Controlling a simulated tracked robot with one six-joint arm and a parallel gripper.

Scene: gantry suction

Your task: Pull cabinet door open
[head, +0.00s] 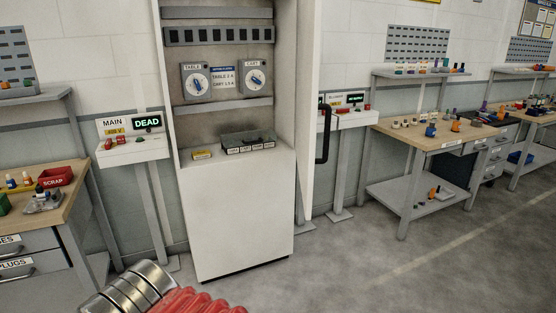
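The tall pale cabinet (235,215) stands left of centre in the head view, with its upper compartment exposed. Its door (307,90) shows as a narrow pale panel at the cabinet's right side, swung outward and seen nearly edge-on. A black bar handle (323,135) is on the door's outer right side. Inside are two rotary switches, one labelled TABLE (196,84) and one labelled CART (255,79). My gripper is not in view, and nothing is seen touching the handle. A silver and red part at the bottom edge appears to be mine.
A MAIN panel (130,150) reading DEAD stands left of the cabinet, and a similar panel (350,115) stands behind the handle. Workbenches stand at the left (78,200) and right (425,140). The floor (360,265) at front right is clear.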

